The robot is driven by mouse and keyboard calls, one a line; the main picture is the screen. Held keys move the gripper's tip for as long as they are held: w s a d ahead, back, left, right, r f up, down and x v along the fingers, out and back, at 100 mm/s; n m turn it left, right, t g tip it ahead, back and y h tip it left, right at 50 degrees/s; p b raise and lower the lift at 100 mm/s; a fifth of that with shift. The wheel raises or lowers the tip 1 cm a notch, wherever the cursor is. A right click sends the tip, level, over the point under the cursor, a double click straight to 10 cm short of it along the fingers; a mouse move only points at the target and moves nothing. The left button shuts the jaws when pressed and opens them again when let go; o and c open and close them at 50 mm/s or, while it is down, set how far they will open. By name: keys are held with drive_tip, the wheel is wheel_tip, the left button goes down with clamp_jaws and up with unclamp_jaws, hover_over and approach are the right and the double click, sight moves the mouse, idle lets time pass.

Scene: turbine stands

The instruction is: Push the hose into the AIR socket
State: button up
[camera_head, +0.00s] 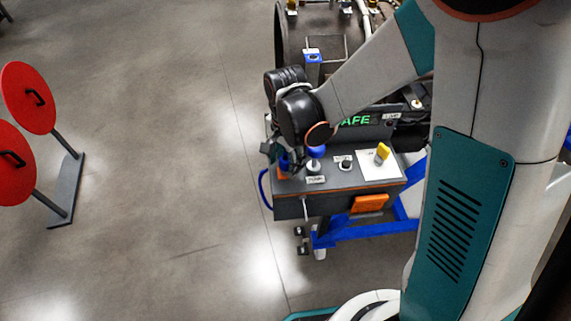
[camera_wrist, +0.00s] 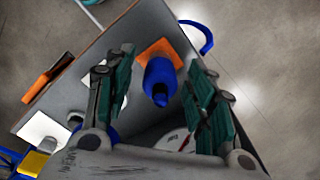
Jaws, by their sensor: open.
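In the wrist view a blue cylindrical hose end (camera_wrist: 160,80) stands at an orange square plate (camera_wrist: 158,53) on the grey panel box. A thin blue hose (camera_wrist: 208,38) curves beyond the box edge; its join to the cylinder is hidden. My gripper (camera_wrist: 160,60) is open, with one teal finger on each side of the blue cylinder and gaps visible. In the head view my gripper (camera_head: 272,152) is at the left end of the panel box (camera_head: 330,187), mostly hidden by my wrist. The hose (camera_head: 262,187) loops down the box's left side. No AIR label is readable.
The panel carries a blue-topped knob (camera_head: 316,152), a black knob (camera_head: 345,164) and a yellow switch (camera_head: 383,152) on a white plate. A green-lettered display (camera_head: 356,121) stands behind. Red discs on stands (camera_head: 28,98) are at far left. Floor between is clear.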

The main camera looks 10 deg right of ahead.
sight(285, 159)
clamp_jaws()
drive_tip(key=shift+r+p, duration=0.4)
drive_tip(key=shift+r, duration=0.3)
drive_tip(key=shift+r+p, duration=0.95)
drive_tip(key=shift+r, duration=0.45)
